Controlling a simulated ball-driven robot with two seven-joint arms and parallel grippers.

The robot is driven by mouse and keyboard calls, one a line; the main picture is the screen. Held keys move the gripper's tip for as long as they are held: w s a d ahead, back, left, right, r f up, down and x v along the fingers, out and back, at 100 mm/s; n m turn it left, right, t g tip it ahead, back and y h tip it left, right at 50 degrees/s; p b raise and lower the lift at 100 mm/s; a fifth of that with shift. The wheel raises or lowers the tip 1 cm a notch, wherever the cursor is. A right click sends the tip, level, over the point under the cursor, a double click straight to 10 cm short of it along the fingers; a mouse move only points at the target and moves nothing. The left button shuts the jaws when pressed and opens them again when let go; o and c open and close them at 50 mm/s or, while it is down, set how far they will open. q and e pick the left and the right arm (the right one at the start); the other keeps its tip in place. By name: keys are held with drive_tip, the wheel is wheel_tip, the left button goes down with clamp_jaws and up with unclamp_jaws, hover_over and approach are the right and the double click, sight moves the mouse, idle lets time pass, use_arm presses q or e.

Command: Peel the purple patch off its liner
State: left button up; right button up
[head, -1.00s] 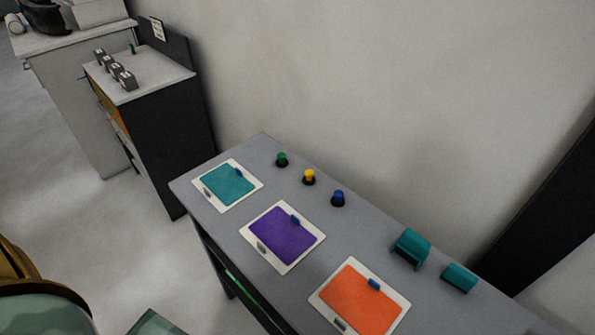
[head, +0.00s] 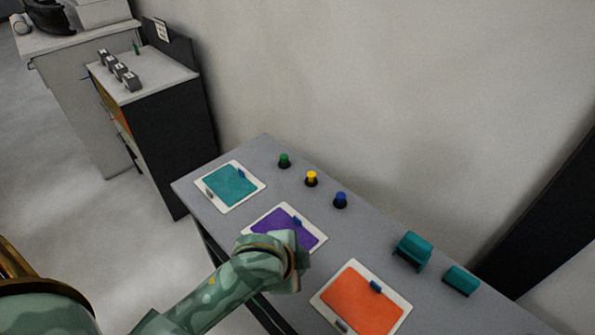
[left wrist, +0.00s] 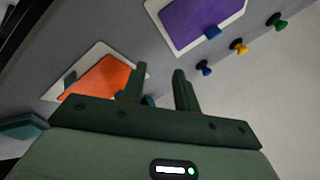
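The purple patch (head: 279,218) lies flat on its white liner (head: 318,251), middle of three on the grey table, with a blue tab (head: 297,222) at its wall-side edge. My left gripper (head: 293,268) hangs over the near part of the purple patch and hides it in the head view; its fingertips are hidden there. In the left wrist view my left gripper (left wrist: 160,70) is open and empty, its two fingers apart. The purple patch (left wrist: 197,15) shows there beyond the fingertips, apart from them. My right gripper is in neither view.
A teal patch (head: 230,186) and an orange patch (head: 361,299) lie on liners either side. Green (head: 284,160), yellow (head: 311,178) and blue (head: 340,199) knobs stand along the wall side. Two teal blocks (head: 412,250) (head: 461,280) stand at the right.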

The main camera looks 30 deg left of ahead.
use_arm(q)
drive_tip(key=w+d+m+g+h, duration=0.1)
drive_tip(key=w+d+m, duration=0.3)
wheel_tip(320, 180, up, 9)
drive_tip(key=m+g+y, duration=0.2)
drive_tip(key=m+g, duration=0.3)
drive_tip(key=g, duration=0.1)
hover_over(297, 218)
wheel_tip(297, 218, down, 16)
drive_tip(key=b, duration=0.5)
drive_tip(key=shift+b, duration=0.4)
clamp_jaws()
drive_tip(key=shift+c, duration=0.2)
unclamp_jaws()
